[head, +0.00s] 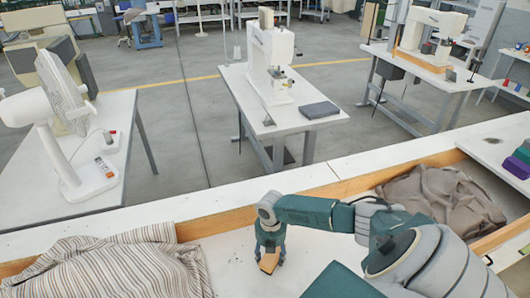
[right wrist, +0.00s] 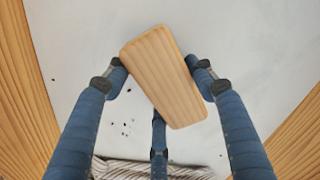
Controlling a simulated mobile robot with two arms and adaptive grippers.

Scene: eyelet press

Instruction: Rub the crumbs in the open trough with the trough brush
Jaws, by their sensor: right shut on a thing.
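The trough brush, seen as a pale wooden block (head: 268,263), is in my right gripper (head: 270,247), low over the open trough. In the right wrist view the brush's wooden back (right wrist: 163,77) sits tilted between the blue fingers and hides its bristles. I cannot tell whether it touches the floor. The trough has a white floor (head: 222,262) and wooden side walls (head: 215,222). Dark crumbs (right wrist: 125,127) lie on the floor beside the brush in the right wrist view, with a few specks farther off. My left gripper is not in view.
Striped cloth (head: 115,267) fills the trough's left part, and grey-brown cloth (head: 445,195) lies at the right. Purple and green blocks (head: 517,165) stand on the right tabletop.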

